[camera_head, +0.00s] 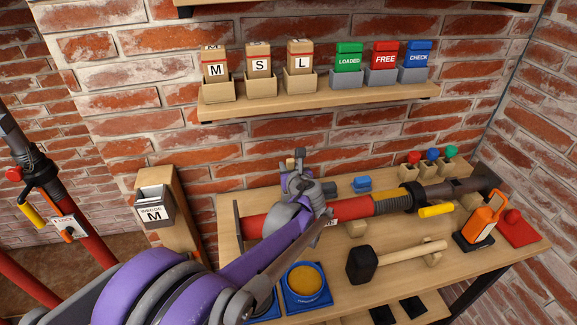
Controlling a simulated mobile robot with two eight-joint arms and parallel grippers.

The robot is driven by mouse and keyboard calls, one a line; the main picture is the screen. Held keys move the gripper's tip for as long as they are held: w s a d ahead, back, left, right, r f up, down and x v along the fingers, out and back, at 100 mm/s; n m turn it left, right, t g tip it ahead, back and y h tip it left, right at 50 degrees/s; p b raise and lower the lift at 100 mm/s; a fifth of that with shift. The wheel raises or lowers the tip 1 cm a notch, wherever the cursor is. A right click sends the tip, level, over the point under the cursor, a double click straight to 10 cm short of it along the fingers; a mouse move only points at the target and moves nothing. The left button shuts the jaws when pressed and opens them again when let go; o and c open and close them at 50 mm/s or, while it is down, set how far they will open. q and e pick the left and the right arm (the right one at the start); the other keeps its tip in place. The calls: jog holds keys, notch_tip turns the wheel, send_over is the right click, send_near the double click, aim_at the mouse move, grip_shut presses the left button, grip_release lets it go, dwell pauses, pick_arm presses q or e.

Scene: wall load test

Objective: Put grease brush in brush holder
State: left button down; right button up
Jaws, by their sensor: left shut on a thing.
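My left arm comes in from the lower left, purple and grey. It reaches over the workbench (470,262) to my left gripper (298,165), which is above the back of the bench near the brick wall. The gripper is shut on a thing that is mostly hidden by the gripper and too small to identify. I cannot clearly make out the grease brush or the brush holder. A round pot of yellow grease (304,281) stands on a blue base at the bench front, right of my forearm. My right gripper is not in view.
A red prop (350,208) lies along the bench behind my wrist. A black-headed mallet (362,264), an orange-handled tool (482,218) and a small blue block (362,184) are on the bench. A wall shelf (320,98) with labelled boxes is above. A grey bin (154,207) is left.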

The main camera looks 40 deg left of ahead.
pick_arm(q)
grip_release()
dwell(0.5)
jog(key=shift+r+p, duration=2.55)
jog(key=shift+r, duration=1.5)
jog(key=shift+f, duration=0.1)
